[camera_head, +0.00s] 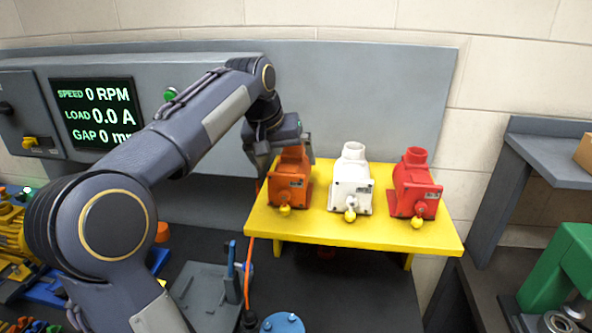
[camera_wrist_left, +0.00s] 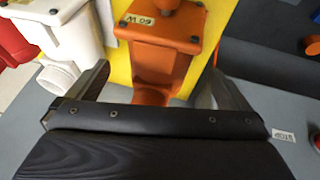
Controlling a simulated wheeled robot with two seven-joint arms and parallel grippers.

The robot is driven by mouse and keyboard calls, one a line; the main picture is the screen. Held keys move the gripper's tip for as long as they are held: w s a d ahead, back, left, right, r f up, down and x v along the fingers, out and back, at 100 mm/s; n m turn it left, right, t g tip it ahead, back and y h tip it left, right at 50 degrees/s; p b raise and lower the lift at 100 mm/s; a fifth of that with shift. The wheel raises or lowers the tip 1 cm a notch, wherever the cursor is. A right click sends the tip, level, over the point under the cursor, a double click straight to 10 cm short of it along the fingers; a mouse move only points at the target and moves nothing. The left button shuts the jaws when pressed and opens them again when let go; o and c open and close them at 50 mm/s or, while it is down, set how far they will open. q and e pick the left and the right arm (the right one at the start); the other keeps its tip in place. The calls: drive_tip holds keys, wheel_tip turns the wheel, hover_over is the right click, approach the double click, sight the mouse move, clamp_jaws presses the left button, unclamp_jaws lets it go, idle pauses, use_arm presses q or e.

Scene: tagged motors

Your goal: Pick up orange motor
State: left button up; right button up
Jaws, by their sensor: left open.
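The orange motor (camera_head: 291,183) stands at the left end of a yellow raised stand (camera_head: 330,232). It has a small label and a yellow knob on its front. My left gripper (camera_head: 284,156) is at its upper rear, with my arm coming in from the left. In the left wrist view the orange motor (camera_wrist_left: 158,52) lies between the spread fingers of my left gripper (camera_wrist_left: 157,76), with gaps visible on both sides. Part of the motor's upper end is hidden by the gripper. My right gripper is not in view.
A white motor (camera_head: 350,180) and a red motor (camera_head: 415,184) stand to the right on the same stand. The white motor also shows close beside the left finger in the wrist view (camera_wrist_left: 72,35). A grey panel with a display (camera_head: 97,112) is behind my arm.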

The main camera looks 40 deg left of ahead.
use_arm(q)
drive_tip(key=shift+f, duration=0.45)
drive_tip(key=p+x, duration=0.1)
drive_tip(key=x, duration=0.3)
drive_tip(key=shift+w+f, duration=0.25)
drive_tip(key=shift+w, duration=0.05)
drive_tip(key=shift+f, duration=0.25)
drive_tip(key=c, duration=2)
drive_tip(key=shift+w+a+r+p, duration=0.1)
drive_tip(key=shift+w+r+p, duration=0.1)
drive_tip(key=shift+r+p, duration=0.1)
drive_tip(key=shift+c, duration=0.3)
